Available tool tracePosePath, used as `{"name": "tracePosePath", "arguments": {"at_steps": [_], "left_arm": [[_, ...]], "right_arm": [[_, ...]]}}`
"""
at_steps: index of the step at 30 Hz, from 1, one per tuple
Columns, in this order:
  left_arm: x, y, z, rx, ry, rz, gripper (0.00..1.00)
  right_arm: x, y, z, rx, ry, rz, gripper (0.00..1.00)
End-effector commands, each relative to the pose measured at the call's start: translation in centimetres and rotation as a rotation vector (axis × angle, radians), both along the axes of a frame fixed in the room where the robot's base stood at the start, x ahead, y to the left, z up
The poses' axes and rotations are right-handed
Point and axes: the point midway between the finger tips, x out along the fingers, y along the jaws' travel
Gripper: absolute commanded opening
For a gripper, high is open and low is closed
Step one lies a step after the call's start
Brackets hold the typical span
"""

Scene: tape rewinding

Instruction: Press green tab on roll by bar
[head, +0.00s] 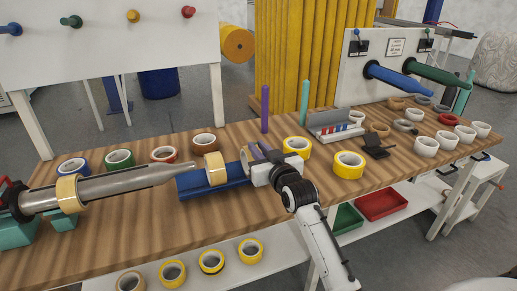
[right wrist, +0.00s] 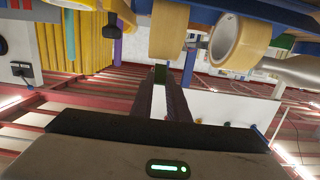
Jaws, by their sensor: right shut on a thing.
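The grey tapered bar (head: 120,183) points right along the bench, with a tan tape roll (head: 68,194) around it. A second tan roll (head: 215,168) stands in the blue cradle (head: 205,192) just right of the bar's tip. A third roll (head: 246,160) stands at the cradle's right end, partly hidden by my right gripper (head: 258,168). The right wrist view is upside down and shows two rolls, the nearer-to-bar roll (right wrist: 238,43) and another roll (right wrist: 168,30). My right fingers are closed around a small dark green tab (right wrist: 188,75), below the rolls in that picture. My left gripper is out of view.
Yellow rolls (head: 348,165) lie right of my gripper. Purple (head: 265,108) and teal (head: 304,102) posts stand behind. Several coloured rolls (head: 118,159) line the back left. A grey tray (head: 335,124) sits behind on the right. The bench front is clear left of my arm.

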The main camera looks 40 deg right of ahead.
Motion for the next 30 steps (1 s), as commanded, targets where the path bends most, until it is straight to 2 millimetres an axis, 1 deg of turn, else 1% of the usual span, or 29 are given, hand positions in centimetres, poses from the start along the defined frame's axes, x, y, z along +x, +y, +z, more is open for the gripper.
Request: {"name": "tracePosePath", "arguments": {"at_steps": [30], "left_arm": [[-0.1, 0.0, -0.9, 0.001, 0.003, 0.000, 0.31]], "right_arm": [[0.0, 0.0, -1.5, 0.001, 0.003, 0.000, 0.00]]}}
